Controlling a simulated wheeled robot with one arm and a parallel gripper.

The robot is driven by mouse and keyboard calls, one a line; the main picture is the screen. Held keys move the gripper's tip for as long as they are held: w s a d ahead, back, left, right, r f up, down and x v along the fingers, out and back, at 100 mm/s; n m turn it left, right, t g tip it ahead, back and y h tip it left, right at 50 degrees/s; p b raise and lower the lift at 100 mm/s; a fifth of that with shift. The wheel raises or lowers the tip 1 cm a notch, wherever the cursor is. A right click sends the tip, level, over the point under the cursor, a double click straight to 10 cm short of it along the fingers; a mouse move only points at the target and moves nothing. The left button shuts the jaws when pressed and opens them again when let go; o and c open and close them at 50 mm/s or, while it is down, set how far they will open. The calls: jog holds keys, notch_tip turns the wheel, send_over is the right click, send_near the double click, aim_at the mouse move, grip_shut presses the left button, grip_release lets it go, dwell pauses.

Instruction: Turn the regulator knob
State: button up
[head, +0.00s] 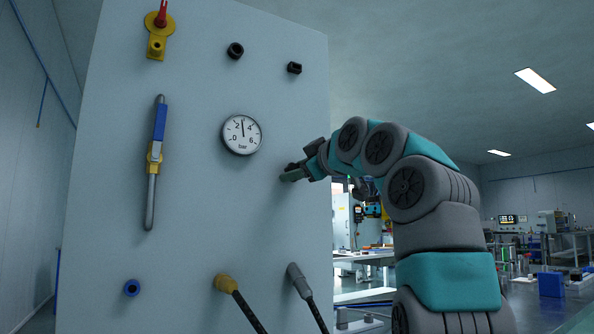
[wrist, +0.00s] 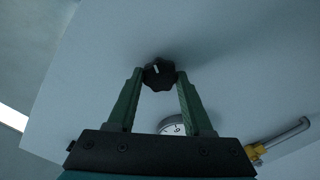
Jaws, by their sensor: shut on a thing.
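The regulator knob (wrist: 158,74) is a black, lobed knob with a white mark, on the pale panel in the wrist view. My gripper (wrist: 160,78) has its two green fingers on either side of the knob, shut on it. In the head view my gripper (head: 288,174) reaches the panel right of the gauge, and the knob is hidden there. The round pressure gauge (head: 242,134) is marked in bar, and its needle points up, a little past 2. Part of the gauge (wrist: 174,128) shows between my fingers in the wrist view.
The panel (head: 200,200) also carries a blue-handled lever valve (head: 155,160), a yellow valve with a red top (head: 157,35), two black fittings (head: 235,50) above, a blue port (head: 132,288) and two hose connectors (head: 226,284) below. Workbenches stand behind at right.

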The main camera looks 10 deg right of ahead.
grip_shut()
jog(key=shift+m, duration=1.4)
dwell(1.5)
jog(key=m+p, duration=0.2)
jog(key=m, duration=0.1)
jog(key=m+p, duration=0.2)
jog(key=m, duration=0.2)
jog(key=shift+d+r, duration=0.1)
jog(key=shift+r, duration=0.1)
jog(key=shift+w+d+f+m+p, duration=0.1)
jog(key=shift+f+m+p, duration=0.25)
jog(key=shift+m, duration=4.65)
jog(key=shift+a+f+m+p, duration=0.1)
jog(key=shift+m+p, duration=0.4)
jog(key=shift+m, duration=4.5)
jog(key=shift+w+d+f+m+p, duration=0.1)
jog(key=shift+f+m+p, duration=0.25)
jog(key=shift+m, duration=4.65)
